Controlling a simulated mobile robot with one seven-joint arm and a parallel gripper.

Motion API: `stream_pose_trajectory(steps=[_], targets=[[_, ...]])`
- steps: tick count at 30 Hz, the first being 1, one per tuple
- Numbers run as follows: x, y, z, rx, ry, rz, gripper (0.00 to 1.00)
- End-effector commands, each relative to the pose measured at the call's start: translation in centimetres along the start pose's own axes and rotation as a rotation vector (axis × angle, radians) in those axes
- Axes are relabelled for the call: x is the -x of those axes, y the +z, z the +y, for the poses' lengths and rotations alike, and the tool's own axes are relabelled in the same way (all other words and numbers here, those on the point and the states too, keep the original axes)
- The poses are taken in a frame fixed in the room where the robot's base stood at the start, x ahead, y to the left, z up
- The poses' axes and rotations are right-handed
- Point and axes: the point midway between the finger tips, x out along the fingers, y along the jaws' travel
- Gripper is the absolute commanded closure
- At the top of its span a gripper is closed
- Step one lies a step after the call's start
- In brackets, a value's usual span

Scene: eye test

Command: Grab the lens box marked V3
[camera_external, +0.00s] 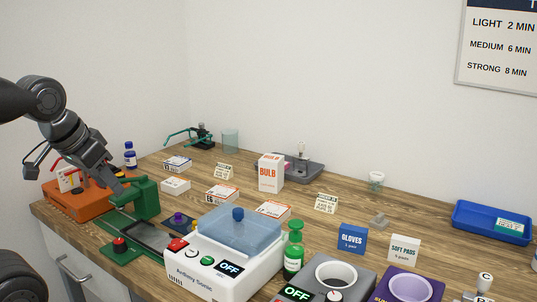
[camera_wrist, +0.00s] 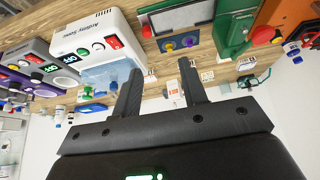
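Several flat white lens boxes lie on the wooden bench in the external view. The back left box (camera_external: 177,164) has dark print that may read V3, too small to be sure. A white box (camera_external: 175,185) in front of it shows no readable mark. A box with orange print (camera_external: 222,194) reads E6, and another orange-marked box (camera_external: 273,210) lies further right, partly behind the cleaner. My gripper (camera_external: 117,182) is at the left, above the orange case and near the green device, apart from the boxes. In the wrist view my gripper (camera_wrist: 160,78) is open, with nothing between its fingers.
A green device (camera_external: 146,199) and orange case (camera_external: 82,202) stand below my arm. A white Antboy Sonic-like cleaner (camera_external: 205,270) with a blue lid fills the front. A BULB box (camera_external: 271,173) and small folded cards (camera_external: 223,171) stand near the lens boxes.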

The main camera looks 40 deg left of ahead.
Motion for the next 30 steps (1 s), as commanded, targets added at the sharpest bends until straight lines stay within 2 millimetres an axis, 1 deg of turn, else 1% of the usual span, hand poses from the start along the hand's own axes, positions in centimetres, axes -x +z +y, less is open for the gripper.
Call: stream_pose_trajectory(steps=[1, 2, 18, 26, 29, 30], targets=[[0.0, 0.0, 0.0, 0.0, 0.0, 0.0, 0.56], [0.0, 0.0, 0.0, 0.0, 0.0, 0.0, 0.54], [0.0, 0.0, 0.0, 0.0, 0.0, 0.0, 0.1], [0.0, -0.2, 0.0, 0.0, -0.001, 0.0, 0.09], [0.0, -1.3, -0.3, 0.003, -0.005, -0.004, 0.09], [0.1, -2.1, -0.4, 0.004, -0.008, -0.007, 0.09]])
